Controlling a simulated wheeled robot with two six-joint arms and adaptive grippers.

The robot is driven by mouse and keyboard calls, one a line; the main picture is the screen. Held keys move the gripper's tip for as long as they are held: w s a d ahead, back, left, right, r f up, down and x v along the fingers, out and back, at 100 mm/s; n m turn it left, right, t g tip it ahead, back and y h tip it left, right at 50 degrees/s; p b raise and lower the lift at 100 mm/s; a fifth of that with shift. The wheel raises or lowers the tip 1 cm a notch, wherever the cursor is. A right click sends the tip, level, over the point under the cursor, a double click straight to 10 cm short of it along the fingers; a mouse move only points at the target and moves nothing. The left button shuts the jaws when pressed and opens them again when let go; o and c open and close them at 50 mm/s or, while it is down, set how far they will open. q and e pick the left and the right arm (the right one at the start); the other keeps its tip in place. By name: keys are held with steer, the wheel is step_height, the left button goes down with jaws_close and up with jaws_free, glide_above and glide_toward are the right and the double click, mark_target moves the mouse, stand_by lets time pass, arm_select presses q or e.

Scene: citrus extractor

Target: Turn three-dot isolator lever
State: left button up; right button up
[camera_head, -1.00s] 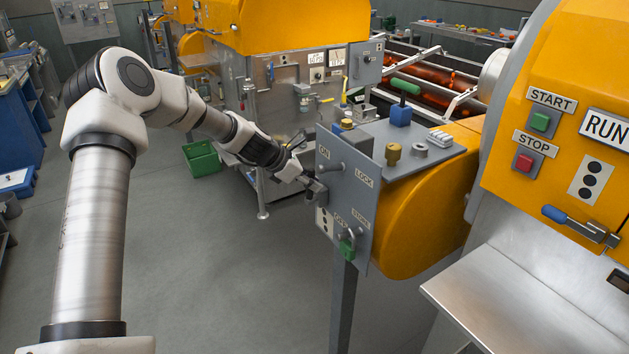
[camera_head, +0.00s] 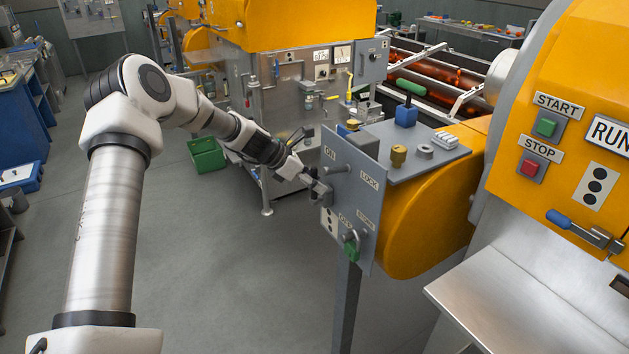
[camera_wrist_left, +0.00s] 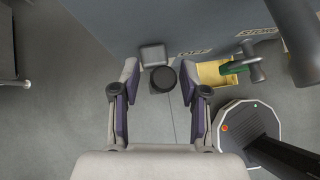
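The grey isolator panel (camera_head: 362,185) carries the labels ON, LOCK, OFF and STORE. A three-dot plate (camera_head: 328,220) is low on its left side. My left gripper (camera_head: 322,192) is at the panel's left edge, just above that plate. In the left wrist view my left gripper (camera_wrist_left: 160,95) is open, with a dark round knob (camera_wrist_left: 162,79) between its fingertips and a gap visible on both sides. A grey block (camera_wrist_left: 153,54) is beside the knob. I take these for the lever's parts, but cannot tell its angle. My right gripper is not in view.
A grey peg (camera_head: 337,168) sticks out near ON. Another three-dot plate (camera_head: 597,186) and a blue-handled lever (camera_head: 560,217) are on the right machine.

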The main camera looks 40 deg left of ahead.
arm_select(q)
steer(key=shift+s+a+r, duration=0.2)
steer(key=shift+r, duration=0.25)
steer(key=v, duration=1.1)
